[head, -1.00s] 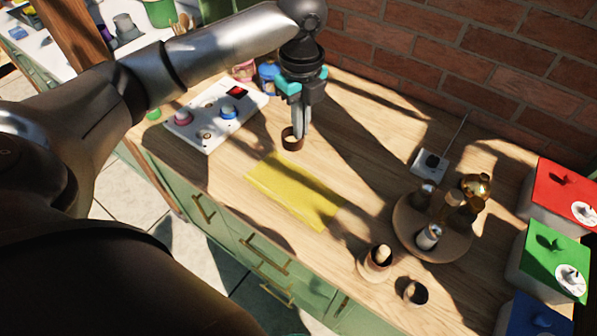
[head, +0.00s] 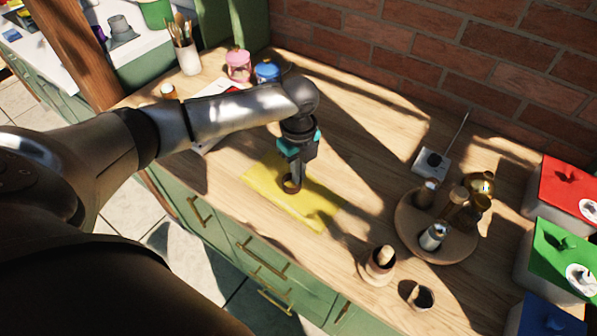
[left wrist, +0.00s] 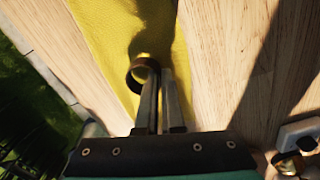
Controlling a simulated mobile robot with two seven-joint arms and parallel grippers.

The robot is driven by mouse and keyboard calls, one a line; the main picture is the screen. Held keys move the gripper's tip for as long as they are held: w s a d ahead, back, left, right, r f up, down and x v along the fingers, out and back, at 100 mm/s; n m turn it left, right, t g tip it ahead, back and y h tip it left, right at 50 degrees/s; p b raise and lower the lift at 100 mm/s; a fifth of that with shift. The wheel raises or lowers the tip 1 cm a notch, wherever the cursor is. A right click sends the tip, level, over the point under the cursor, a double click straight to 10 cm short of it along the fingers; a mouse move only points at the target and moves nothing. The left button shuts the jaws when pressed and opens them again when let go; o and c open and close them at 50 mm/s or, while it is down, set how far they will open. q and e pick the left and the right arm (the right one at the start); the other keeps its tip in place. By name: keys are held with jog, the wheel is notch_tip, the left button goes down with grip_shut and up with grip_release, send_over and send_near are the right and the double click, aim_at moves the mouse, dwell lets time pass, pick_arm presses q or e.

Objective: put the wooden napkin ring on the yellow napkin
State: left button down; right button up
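The yellow napkin (head: 315,212) lies flat on the wooden table and also fills the upper left of the left wrist view (left wrist: 110,35). The brown wooden napkin ring (head: 290,187) is over the napkin's left half; it shows at the fingertips in the left wrist view (left wrist: 144,76). My left gripper (head: 294,176) points down with its fingers close together, pinching the ring's wall. I cannot tell whether the ring touches the cloth or hovers just above it. My right gripper is out of view.
A round wooden tray (head: 450,247) with several shakers and bottles stands right of the napkin. Two small wooden cups (head: 381,262) (head: 418,296) are near the front edge. Red, green and blue-lidded boxes (head: 562,190) line the right.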

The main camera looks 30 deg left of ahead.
pick_arm(q)
jog(key=shift+f, duration=0.45)
jog(key=c, duration=1)
grip_release()
jog(key=shift+c, duration=0.2)
notch_tip(320, 180, up, 13)
jog(key=p, duration=0.2)
